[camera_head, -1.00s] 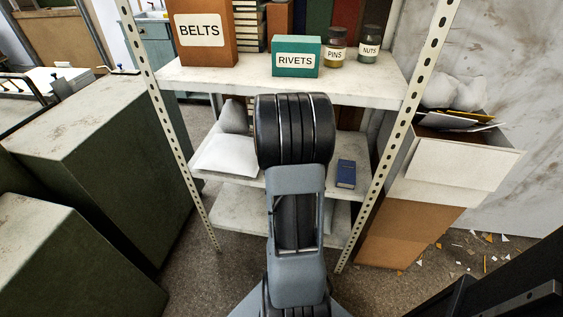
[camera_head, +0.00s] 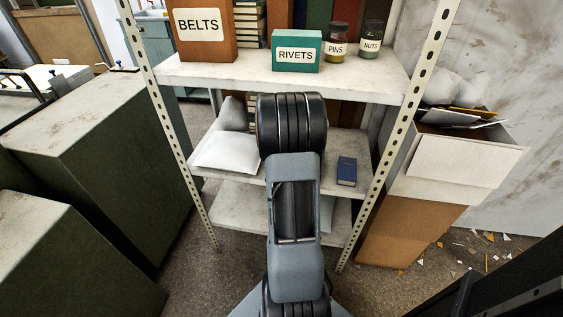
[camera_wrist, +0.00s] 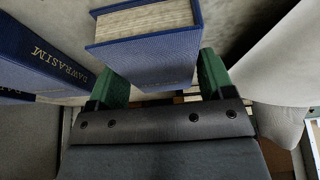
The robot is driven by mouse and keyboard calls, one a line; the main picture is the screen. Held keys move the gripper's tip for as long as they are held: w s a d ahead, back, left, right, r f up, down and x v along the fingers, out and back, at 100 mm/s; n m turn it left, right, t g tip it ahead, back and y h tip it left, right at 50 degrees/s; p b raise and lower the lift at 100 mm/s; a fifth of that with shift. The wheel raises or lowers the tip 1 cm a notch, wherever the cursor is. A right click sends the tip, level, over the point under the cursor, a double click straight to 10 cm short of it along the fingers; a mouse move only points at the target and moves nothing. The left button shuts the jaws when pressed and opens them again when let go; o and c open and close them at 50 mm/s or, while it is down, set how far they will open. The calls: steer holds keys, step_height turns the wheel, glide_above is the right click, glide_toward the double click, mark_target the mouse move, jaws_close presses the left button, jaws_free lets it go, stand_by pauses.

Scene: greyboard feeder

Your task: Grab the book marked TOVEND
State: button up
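A blue book (camera_wrist: 150,58) with cream pages shows at the top of the wrist view. No title can be read on its visible faces. My gripper (camera_wrist: 165,80) has its two green fingertips set apart, one at each side of this book's lower part. The left fingertip is partly hidden by the book. I cannot tell whether the fingers touch it. Another blue book (camera_wrist: 30,62), marked DAWRASIM, stands to the left, outside the fingers. In the head view my arm hides my gripper. The name TOVEND is not readable in either view.
A small blue book (camera_head: 347,171) lies on the middle shelf (camera_head: 335,150), right of my arm, with a white bag (camera_head: 226,153) to the left. Perforated posts (camera_head: 411,100) flank the shelf. The upper shelf holds BELTS (camera_head: 203,38) and RIVETS (camera_head: 297,54) boxes and jars.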

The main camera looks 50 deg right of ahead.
steer(key=c, duration=0.6)
